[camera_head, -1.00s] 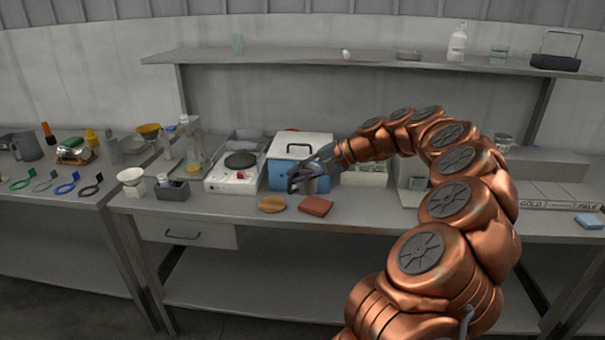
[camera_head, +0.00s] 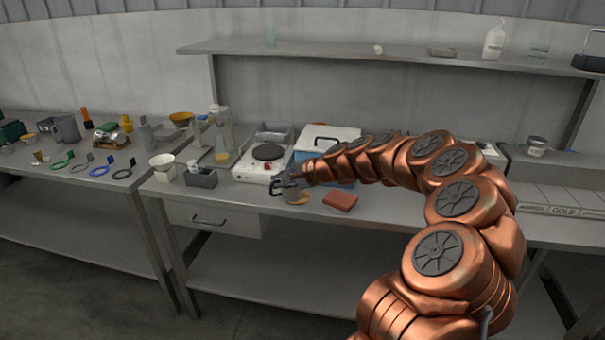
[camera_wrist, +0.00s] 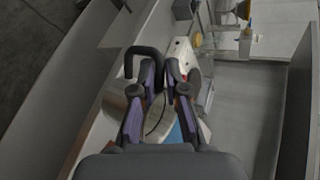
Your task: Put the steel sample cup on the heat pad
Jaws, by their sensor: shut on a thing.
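My gripper (camera_head: 284,184) is shut on the steel sample cup (camera_head: 293,195), a small grey cup held above the front of the bench. In the wrist view a dark hooked loop (camera_wrist: 143,60) shows at the fingertips (camera_wrist: 160,78); I cannot tell whether it is the cup's handle. A round tan pad (camera_head: 304,200) lies just behind and below the cup, partly hidden by it. A red-brown square pad (camera_head: 341,201) lies to its right. I cannot tell whether the cup touches the tan pad. Neither pad carries a label I can read.
A white hot plate (camera_head: 251,172) with a dark round top stands behind the gripper, beside a blue and white cooler box (camera_head: 330,135). The bench front between caddy and gripper is clear.

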